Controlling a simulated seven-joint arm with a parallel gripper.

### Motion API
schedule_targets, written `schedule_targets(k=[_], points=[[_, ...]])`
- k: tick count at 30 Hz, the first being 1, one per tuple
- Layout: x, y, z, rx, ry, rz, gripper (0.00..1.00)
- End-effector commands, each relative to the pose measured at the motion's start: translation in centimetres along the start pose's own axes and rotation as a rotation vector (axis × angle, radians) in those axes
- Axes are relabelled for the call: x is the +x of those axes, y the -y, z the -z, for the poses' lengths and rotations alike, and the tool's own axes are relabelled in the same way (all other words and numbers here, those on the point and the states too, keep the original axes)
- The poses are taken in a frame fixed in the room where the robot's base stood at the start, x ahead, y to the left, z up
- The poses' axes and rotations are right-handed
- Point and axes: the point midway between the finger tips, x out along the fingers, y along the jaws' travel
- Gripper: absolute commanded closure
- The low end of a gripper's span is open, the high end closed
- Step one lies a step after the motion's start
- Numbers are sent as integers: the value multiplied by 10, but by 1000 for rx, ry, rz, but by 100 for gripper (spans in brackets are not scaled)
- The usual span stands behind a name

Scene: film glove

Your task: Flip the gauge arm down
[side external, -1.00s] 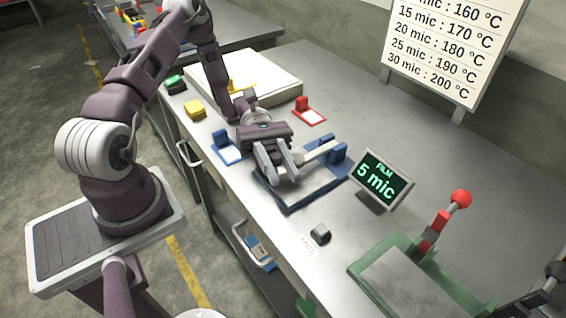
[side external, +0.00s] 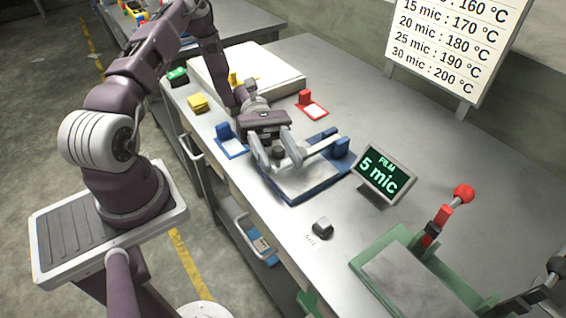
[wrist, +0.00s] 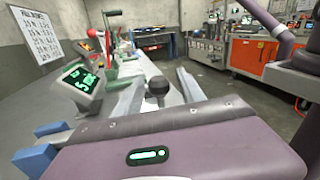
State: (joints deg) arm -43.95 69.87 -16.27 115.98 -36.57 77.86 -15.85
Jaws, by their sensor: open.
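The gauge has a blue-edged base (side external: 297,199) on the bench and a blue hinge block (side external: 341,147) at its right. Its pale arm (side external: 319,146) reaches left from the hinge block, low over the base. My gripper (side external: 275,162) is open above the base's left part. A dark knob (side external: 278,152) shows between its fingers; I cannot tell if they touch it. In the wrist view a dark knob (wrist: 157,88) stands just beyond my gripper's housing. The hinge block (wrist: 35,160) shows at lower left there.
The display (side external: 385,174) reads "FILM 5 mic" right of the gauge. A small dark block (side external: 322,228) lies near the front edge. A green press (side external: 400,270) with a red-balled lever stands at right. Blue (side external: 232,147) and red (side external: 313,110) stands lie behind.

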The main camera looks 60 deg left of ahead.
Motion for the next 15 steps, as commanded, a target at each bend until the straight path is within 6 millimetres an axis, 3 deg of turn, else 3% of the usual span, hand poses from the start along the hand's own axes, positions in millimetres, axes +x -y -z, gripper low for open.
schedule_targets(k=[3, 9, 15], points=[[-32, 0, -1, 1, -5, -3, 54], [-27, 6, -52, 1, -4, 0, 54], [-27, 8, -69, 0, -2, 1, 54]])
